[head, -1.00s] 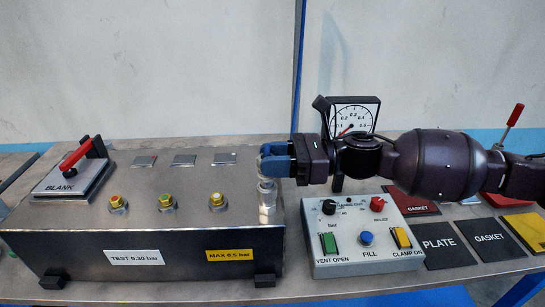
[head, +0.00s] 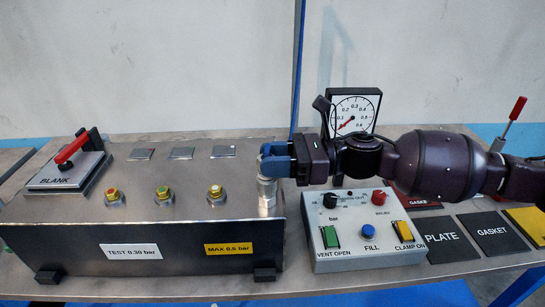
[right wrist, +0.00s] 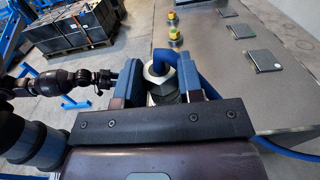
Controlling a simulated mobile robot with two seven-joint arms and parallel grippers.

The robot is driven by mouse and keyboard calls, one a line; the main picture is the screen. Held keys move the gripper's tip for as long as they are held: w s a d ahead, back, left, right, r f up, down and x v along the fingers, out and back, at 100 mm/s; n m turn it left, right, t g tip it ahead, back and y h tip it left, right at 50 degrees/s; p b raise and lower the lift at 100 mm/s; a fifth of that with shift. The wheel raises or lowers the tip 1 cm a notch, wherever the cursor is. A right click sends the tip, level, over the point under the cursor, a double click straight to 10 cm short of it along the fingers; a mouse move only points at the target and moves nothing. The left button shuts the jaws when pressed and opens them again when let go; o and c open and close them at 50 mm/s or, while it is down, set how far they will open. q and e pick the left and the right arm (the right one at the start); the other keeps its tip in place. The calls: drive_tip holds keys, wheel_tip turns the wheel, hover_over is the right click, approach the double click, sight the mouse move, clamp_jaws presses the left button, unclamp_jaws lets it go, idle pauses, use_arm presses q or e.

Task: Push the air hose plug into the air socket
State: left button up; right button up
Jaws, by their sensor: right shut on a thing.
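My right gripper (head: 277,160) has blue fingers and is shut on the air hose plug (right wrist: 160,80), a metal fitting with a hex nut. The blue hose bends out of its top in the right wrist view. In the head view a silver fitting (head: 267,192) stands upright under the fingers at the right end of the steel box's top. The air socket is not clearly distinct from the plug, so I cannot tell how deep the plug sits. My left gripper (right wrist: 104,79) shows small at the left of the right wrist view; its jaw state is unclear.
The steel box (head: 60,235) carries a BLANK plate with a red lever (head: 72,150) and several coloured fittings. Right of it are a control box (head: 365,250), a gauge (head: 354,112) and dark plates (head: 445,240). Little room separates the two boxes.

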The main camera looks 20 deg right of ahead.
drive_tip(key=shift+f, duration=0.1)
drive_tip(key=o, duration=1.1)
drive_tip(key=b+v, duration=0.1)
drive_tip(key=v, duration=0.9)
drive_tip(key=shift+d, duration=0.4)
